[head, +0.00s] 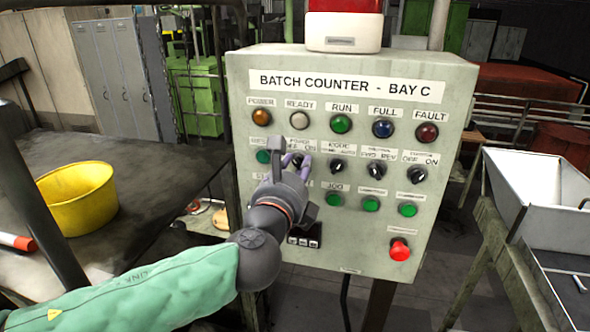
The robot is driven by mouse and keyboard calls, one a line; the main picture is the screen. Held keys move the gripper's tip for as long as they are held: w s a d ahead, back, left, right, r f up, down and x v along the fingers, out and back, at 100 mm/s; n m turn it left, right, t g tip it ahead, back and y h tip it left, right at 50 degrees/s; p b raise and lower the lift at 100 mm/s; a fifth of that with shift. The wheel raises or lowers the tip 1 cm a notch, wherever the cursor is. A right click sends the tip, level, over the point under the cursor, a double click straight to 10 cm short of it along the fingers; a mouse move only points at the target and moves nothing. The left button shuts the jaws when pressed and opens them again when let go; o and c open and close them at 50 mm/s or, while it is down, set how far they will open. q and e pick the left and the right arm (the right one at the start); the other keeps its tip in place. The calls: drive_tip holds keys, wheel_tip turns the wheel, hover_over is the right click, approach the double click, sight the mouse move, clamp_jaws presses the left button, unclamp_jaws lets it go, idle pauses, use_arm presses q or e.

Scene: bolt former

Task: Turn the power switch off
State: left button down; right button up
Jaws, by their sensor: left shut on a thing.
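The control box (350,225) is a pale grey-green panel headed "BATCH COUNTER - BAY C". The power switch (298,161) is a dark rotary knob, second from the left in its row, under a label partly covered by my gripper that ends in "ON". My left gripper (287,160) is at this knob, its fingers shut on it. The fingers hide most of the knob, so I cannot tell which way it points. The amber POWER lamp (261,117) is above and to the left. My right gripper is not in view.
Other black rotary switches (337,166) sit to the right in the same row. Green buttons (370,204) and a red button (399,250) are lower. A table with a yellow bucket (77,200) stands left; a grey metal hopper (545,200) stands right.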

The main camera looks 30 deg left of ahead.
use_arm(q)
drive_tip(key=shift+w+d+f, duration=0.1)
drive_tip(key=shift+d+f, duration=0.1)
drive_tip(key=shift+f, duration=0.3)
drive_tip(key=c, duration=1)
unclamp_jaws()
drive_tip(key=shift+w+r, duration=0.15)
drive_tip(key=shift+r, duration=0.05)
